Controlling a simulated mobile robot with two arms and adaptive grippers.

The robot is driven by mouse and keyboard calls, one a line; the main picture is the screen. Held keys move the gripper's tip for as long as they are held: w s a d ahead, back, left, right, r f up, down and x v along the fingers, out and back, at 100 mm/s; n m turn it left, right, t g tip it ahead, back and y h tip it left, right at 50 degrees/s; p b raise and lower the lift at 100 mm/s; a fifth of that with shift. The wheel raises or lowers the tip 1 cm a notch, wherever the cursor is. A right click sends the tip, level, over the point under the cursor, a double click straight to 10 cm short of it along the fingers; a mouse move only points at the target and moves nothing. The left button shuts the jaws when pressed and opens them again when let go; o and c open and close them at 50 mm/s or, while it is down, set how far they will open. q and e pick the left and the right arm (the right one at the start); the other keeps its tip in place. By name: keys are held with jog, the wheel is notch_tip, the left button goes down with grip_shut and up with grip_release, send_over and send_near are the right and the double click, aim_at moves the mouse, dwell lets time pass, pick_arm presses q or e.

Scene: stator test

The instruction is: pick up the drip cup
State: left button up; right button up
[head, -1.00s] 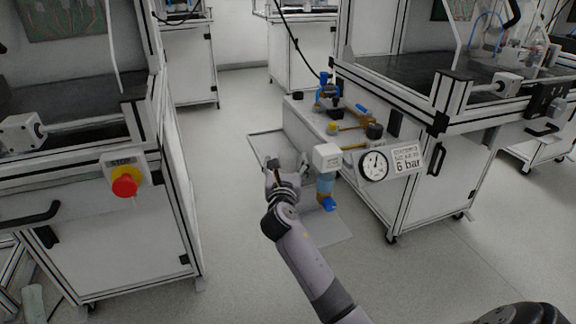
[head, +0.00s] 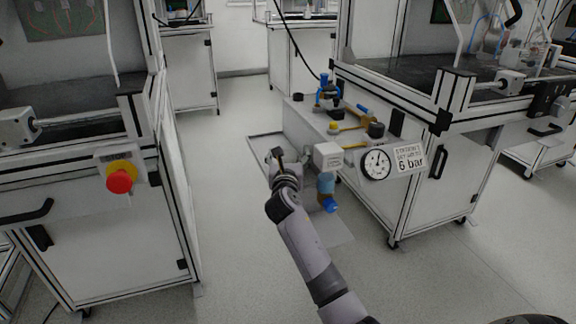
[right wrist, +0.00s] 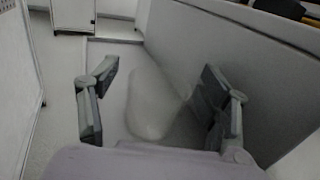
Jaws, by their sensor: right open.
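A pale, translucent rounded shape, which looks like the drip cup (right wrist: 150,108), stands between the fingers in the right wrist view. Its outline is faint and blurred. My right gripper (right wrist: 158,100) is open, with one finger on each side of it, and I see no clear contact. In the head view my right gripper (head: 284,158) is beside the air unit, left of its white block (head: 327,156) and blue-tinted bowl (head: 326,184). There I cannot make out the cup; the gripper may hide it. My left gripper is not in view.
A pale panel (right wrist: 262,70) rises close to the right finger. The pressure gauge (head: 377,163) and the 6 bar sign (head: 409,158) are right of the gripper. A cabinet with a red emergency button (head: 120,179) stands at left. The floor aisle (head: 225,240) between is clear.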

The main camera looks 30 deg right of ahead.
jog(key=c, duration=1.1)
